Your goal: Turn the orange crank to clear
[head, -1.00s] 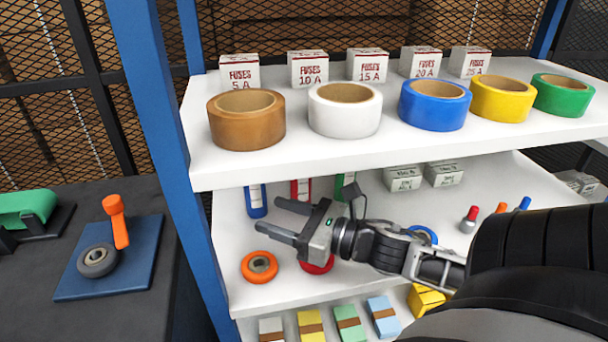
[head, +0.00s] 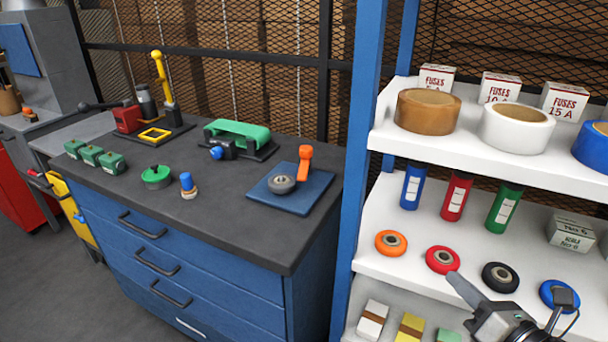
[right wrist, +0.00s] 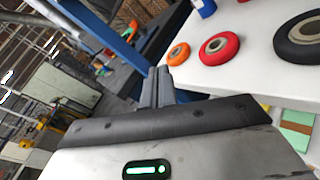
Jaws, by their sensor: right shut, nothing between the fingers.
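The orange crank (head: 305,164) stands upright on a blue base plate (head: 311,192) at the right end of the dark workbench top, beside a grey round hub (head: 281,184). My right gripper (head: 458,280) is at the lower right of the head view, in front of the shelf with the coloured wheels and well to the right of the crank. In the right wrist view its fingers (right wrist: 161,86) are together with nothing between them. My left gripper is not in view.
A blue shelf post (head: 362,130) stands between the workbench and the white shelves. An orange wheel (head: 391,243) and a red wheel (head: 443,260) lie near my right gripper. A green-belted machine (head: 237,138) and small parts share the workbench (head: 200,235).

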